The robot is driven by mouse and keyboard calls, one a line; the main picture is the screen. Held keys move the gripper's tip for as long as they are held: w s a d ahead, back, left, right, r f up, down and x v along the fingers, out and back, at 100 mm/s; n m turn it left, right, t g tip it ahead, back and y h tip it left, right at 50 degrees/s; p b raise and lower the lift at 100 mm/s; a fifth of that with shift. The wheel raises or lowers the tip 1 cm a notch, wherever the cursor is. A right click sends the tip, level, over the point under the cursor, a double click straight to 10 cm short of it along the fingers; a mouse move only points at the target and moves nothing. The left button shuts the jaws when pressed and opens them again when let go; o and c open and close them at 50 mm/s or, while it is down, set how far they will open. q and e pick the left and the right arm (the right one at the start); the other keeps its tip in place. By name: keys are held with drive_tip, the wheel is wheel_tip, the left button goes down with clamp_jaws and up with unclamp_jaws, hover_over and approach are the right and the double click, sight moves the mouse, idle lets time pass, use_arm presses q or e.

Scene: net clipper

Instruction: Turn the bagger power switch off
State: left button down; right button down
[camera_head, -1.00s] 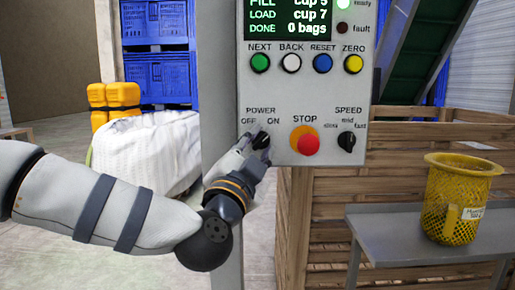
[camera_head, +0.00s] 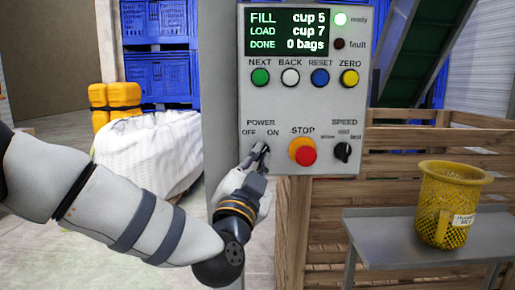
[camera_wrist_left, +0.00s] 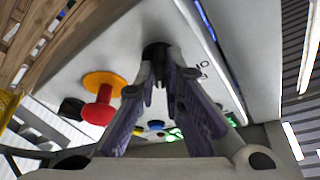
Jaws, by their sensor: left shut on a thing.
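The power switch (camera_head: 263,147) is a small black knob under the POWER label, between OFF and ON, on the grey control panel (camera_head: 310,108). My left gripper (camera_head: 257,160) is at the knob from below, its fingers shut on it and hiding part of it. In the left wrist view, the black knob (camera_wrist_left: 157,50) shows at the fingertips (camera_wrist_left: 163,78). Which mark the knob points to cannot be told. My right gripper is not in view.
The red stop button (camera_head: 304,153) on its yellow base and the speed knob (camera_head: 342,151) are right of the switch. Coloured buttons sit above. A yellow basket (camera_head: 450,205) stands on a grey bench (camera_head: 385,238) at right. A white sack (camera_head: 150,150) is at left.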

use_arm(q)
drive_tip(key=shift+s+d+r+n+t+y+p, duration=0.1)
drive_tip(key=shift+r+n+t+y+p, duration=0.4)
drive_tip(key=shift+n, duration=0.7)
drive_tip(key=n+y, duration=0.1)
drive_tip(key=n, duration=0.1)
drive_tip(key=n+y, duration=0.2)
drive_tip(key=n, duration=0.1)
drive_tip(key=shift+d+f+n+t+p, duration=0.1)
drive_tip(key=shift+f+n+t+p, duration=0.2)
drive_tip(key=shift+p, duration=0.05)
drive_tip(key=n+y, duration=0.2)
drive_tip(key=n, duration=0.3)
drive_tip(key=n+g+y, duration=0.1)
drive_tip(key=n+y, duration=0.1)
drive_tip(key=n, duration=0.2)
drive_tip(key=n+g+y+p, duration=0.1)
drive_tip(key=n+y, duration=0.2)
drive_tip(key=n, duration=0.2)
drive_tip(key=shift+d+r+n, duration=0.2)
drive_tip(key=shift+d+n, duration=0.1)
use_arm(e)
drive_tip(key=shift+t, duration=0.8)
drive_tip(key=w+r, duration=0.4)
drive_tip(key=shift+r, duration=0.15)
use_arm(q)
drive_tip(key=shift+n, duration=0.3)
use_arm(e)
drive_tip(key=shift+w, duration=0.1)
